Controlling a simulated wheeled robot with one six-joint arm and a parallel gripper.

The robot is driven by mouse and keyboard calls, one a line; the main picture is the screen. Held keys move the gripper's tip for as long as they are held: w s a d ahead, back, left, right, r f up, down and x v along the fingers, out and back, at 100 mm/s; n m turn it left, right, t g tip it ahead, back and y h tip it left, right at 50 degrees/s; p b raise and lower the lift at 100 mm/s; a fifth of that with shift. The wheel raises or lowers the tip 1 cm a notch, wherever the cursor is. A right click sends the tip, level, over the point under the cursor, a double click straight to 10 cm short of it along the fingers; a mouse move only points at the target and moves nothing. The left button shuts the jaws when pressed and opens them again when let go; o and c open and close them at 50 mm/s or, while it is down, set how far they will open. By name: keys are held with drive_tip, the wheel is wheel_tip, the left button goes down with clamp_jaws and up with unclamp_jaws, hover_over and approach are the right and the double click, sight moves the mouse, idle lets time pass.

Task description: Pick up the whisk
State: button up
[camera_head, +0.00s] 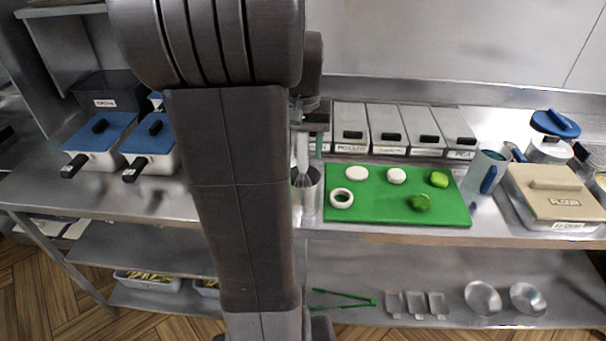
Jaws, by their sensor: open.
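The whisk (303,179) stands upright, wires down, in a metal canister (309,200) on the steel counter, just right of my arm's column. My gripper (308,140) is above the canister, pointing down, with its fingers apart. The whisk's pale handle shows between or just behind the fingers; I cannot tell which. My arm hides the left part of the canister and the counter behind it.
A green cutting board (390,215) with onion pieces and green vegetables lies right of the canister. Lidded metal containers (387,130) line the back. A jug (484,170) and a flour box (553,210) stand right; blue-lidded pans (98,140) stand left.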

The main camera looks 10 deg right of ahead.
drive_tip(key=c, duration=1.1)
